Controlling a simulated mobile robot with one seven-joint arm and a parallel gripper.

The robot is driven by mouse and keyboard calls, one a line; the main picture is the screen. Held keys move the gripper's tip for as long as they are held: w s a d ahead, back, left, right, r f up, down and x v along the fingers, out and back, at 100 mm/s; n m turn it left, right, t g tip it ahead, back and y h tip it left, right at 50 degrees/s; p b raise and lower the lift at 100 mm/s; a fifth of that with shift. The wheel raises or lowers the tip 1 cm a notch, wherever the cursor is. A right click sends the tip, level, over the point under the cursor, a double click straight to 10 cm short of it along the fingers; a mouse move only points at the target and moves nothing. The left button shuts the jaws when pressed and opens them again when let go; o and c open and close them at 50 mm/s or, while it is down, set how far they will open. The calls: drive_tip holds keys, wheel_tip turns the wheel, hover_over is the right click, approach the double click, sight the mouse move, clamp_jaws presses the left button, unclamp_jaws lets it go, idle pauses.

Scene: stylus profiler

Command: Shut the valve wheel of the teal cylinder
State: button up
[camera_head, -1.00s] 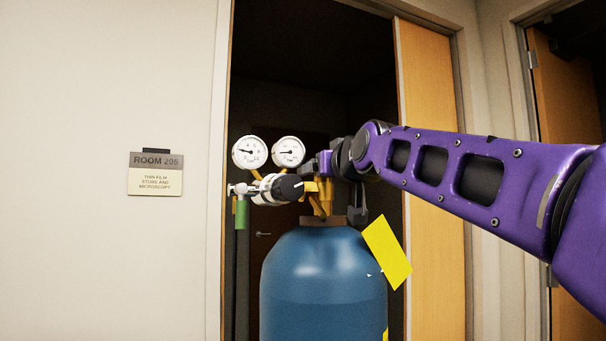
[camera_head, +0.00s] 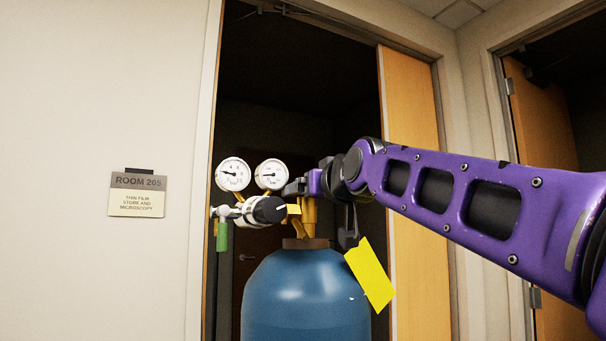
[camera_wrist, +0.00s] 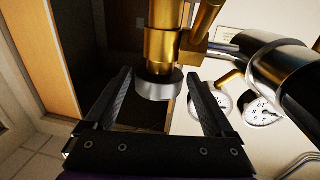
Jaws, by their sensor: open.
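The teal cylinder (camera_head: 305,300) looks blue and stands upright in the doorway, with a brass valve (camera_head: 309,222) on its neck. My gripper (camera_head: 300,186) is at the top of this valve in the head view, where it hides the wheel. In the wrist view, the valve wheel (camera_wrist: 159,87) is a small grey and black disc at the end of the brass stem. It lies between the tips of my open gripper (camera_wrist: 160,76), with a gap visible on each side. Whether the jaws reach fully around it is hard to tell.
A regulator (camera_head: 262,210) with two white gauges, left (camera_head: 233,174) and right (camera_head: 271,174), sits just left of the valve. A yellow tag (camera_head: 370,273) hangs at the cylinder's right shoulder. A wooden door (camera_head: 415,200) stands right of it. A room sign (camera_head: 137,194) is on the left wall.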

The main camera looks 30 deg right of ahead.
drive_tip(key=s+a+b, duration=0.1)
drive_tip(key=s, duration=1.3)
drive_tip(key=shift+s+a, duration=0.2)
drive_tip(key=shift+a, duration=0.15)
drive_tip(key=shift+o, duration=1)
drive_tip(key=shift+r, duration=0.15)
